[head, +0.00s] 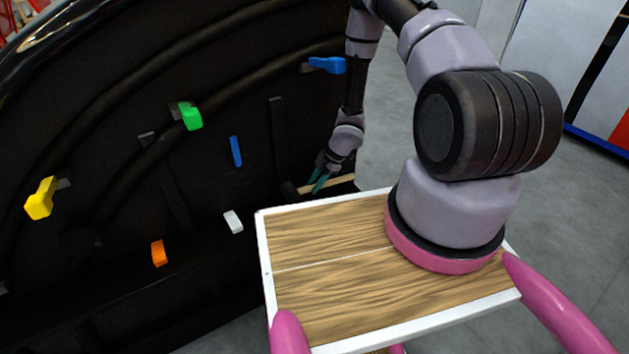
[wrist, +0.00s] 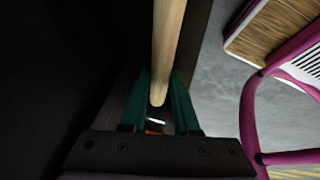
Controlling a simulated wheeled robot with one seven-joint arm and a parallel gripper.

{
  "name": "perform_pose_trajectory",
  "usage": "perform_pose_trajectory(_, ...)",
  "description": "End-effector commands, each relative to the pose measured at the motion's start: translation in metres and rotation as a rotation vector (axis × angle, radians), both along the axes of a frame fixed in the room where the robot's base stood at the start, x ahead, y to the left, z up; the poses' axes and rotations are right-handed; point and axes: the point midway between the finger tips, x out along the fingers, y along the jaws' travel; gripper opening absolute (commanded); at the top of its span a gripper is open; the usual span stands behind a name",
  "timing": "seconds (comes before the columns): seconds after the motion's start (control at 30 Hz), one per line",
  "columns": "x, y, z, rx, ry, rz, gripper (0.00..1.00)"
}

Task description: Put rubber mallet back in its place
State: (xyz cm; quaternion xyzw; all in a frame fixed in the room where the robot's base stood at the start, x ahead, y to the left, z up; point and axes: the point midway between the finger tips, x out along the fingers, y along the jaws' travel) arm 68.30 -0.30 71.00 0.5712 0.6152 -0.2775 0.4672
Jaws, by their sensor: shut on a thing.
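The rubber mallet shows a pale wooden handle (head: 340,181) in the head view, with what looks like its dark head at the left end, against the black nosecone (head: 190,235). My gripper (head: 321,182), with teal fingers, is shut on the handle beyond the far edge of the wooden tabletop. In the wrist view the handle (wrist: 169,45) runs up from between the fingers (wrist: 160,90). The mallet head is not clear in the wrist view. I cannot tell whether the mallet touches the nosecone.
Yellow (head: 40,199), green (head: 191,117), orange (head: 159,253), white (head: 233,221) and blue (head: 327,65) pieces are on the black nosecone. My arm stands on a wood-topped surface (head: 330,285) with a white rim. Grey floor (head: 385,160) is open to the right.

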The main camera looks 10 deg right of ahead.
Motion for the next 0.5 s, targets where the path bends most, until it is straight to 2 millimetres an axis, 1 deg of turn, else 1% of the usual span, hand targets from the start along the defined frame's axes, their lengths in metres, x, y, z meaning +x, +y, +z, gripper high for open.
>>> perform_pose_trajectory(0.5,0.001,0.0,-0.028,0.0,-0.001,0.0,0.0)
